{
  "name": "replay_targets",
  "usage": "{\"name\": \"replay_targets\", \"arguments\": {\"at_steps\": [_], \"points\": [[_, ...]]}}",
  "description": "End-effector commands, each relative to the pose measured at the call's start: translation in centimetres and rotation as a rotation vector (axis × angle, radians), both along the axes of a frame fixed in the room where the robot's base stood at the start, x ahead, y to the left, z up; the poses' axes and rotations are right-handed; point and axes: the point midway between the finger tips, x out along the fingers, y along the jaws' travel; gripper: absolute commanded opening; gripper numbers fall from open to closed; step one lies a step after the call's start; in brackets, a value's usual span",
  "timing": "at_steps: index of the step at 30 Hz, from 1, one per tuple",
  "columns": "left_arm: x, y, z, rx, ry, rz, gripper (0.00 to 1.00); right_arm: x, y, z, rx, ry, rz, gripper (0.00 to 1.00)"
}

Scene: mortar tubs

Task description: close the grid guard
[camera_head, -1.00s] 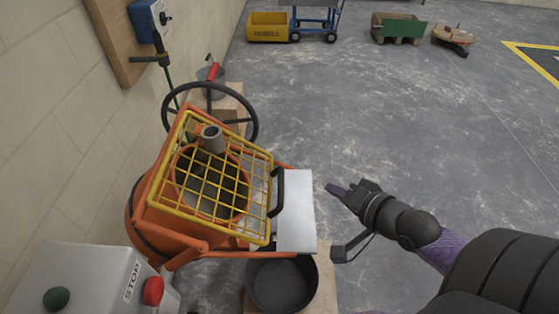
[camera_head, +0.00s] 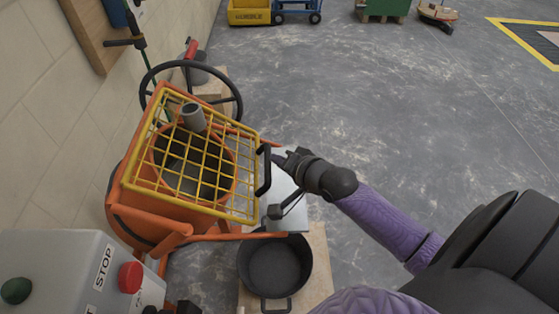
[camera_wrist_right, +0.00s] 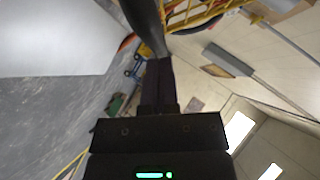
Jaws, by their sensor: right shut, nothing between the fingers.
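The grid guard (camera_head: 211,168) is a yellow wire grid over the round opening of the orange mixer (camera_head: 160,218). I cannot tell how large a gap lies under its edge. Its black handle (camera_head: 265,168) stands on the guard's right edge. My right gripper (camera_head: 279,159) is shut and empty, just right of the handle, above a pale metal plate (camera_head: 283,190). In the right wrist view, the shut fingers (camera_wrist_right: 158,82) point at a dark bar, likely the handle (camera_wrist_right: 146,24), with part of the yellow guard (camera_wrist_right: 192,14) beyond. Contact is unclear. My left gripper is not in view.
A black handwheel (camera_head: 238,100) stands behind the mixer. A dark tub (camera_head: 275,265) sits on a wooden board below the plate. A grey control box (camera_head: 75,270) with a red stop button is at lower left. The floor to the right is open.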

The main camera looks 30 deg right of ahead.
Motion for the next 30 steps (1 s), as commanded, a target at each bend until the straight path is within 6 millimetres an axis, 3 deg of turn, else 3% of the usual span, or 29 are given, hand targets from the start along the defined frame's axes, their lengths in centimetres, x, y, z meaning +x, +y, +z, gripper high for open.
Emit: {"name": "replay_targets", "arguments": {"at_steps": [8,15,25,30], "points": [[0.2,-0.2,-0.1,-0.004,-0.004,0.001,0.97,0.0,0.0,-0.1,0.002,-0.001,0.000,0.00],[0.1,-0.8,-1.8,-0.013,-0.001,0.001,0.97,0.5,0.8,-2.4,0.071,-0.042,0.000,0.00],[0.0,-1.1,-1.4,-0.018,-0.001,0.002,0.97,0.4,0.9,-2.1,0.073,-0.038,0.002,0.00],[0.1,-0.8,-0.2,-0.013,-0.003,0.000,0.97,0.5,0.9,-1.1,0.072,-0.041,0.001,0.00]]}}
